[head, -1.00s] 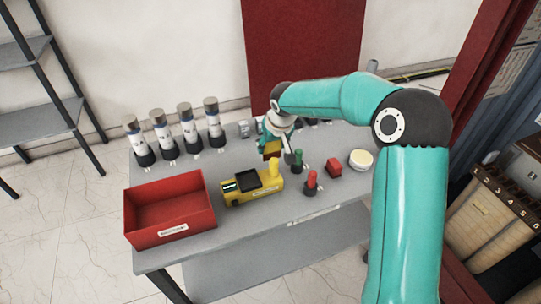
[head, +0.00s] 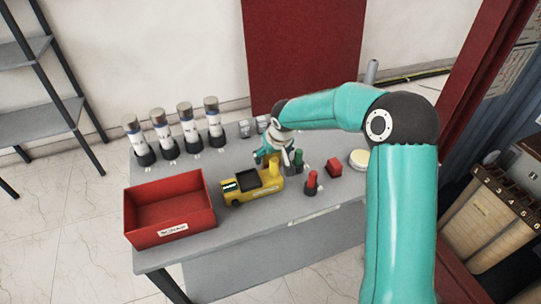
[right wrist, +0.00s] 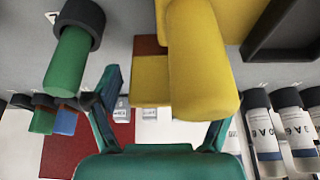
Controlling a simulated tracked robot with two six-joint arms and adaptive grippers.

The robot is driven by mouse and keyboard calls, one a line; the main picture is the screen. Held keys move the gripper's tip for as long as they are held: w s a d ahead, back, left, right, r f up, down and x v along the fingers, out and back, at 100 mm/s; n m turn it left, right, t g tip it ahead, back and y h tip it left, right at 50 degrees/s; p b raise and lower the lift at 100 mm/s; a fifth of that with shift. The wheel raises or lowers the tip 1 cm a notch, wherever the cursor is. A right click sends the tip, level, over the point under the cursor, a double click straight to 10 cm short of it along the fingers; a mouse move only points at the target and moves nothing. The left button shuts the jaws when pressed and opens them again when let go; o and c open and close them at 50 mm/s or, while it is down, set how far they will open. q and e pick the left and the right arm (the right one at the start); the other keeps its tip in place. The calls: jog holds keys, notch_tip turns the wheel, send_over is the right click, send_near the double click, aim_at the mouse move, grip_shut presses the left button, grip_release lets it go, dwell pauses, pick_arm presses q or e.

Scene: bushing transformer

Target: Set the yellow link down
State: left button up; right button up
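A yellow post (head: 273,166) stands at the right end of a yellow device (head: 255,192) on the grey table. In the right wrist view, which is upside down, the yellow post (right wrist: 196,70) looms close. Behind it is a yellow block (right wrist: 150,88) with a brown-red part (right wrist: 149,45); I cannot tell for sure which is the link. My right gripper (head: 274,158) is at the post's far side. In the wrist view its fingers (right wrist: 163,108) are spread, with a gap beside the block. The post hides part of the block and right finger. My left gripper is out of view.
A red bin (head: 170,208) stands at the table's front left, with several white cylinders (head: 188,127) behind it. Green (head: 298,160) and red (head: 312,182) posts, a red block (head: 334,167) and a round cream-topped item (head: 359,158) stand to the right.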

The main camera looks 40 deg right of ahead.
jog(key=shift+r, duration=0.1)
jog(key=v, duration=1.2)
jog(key=shift+s, duration=0.15)
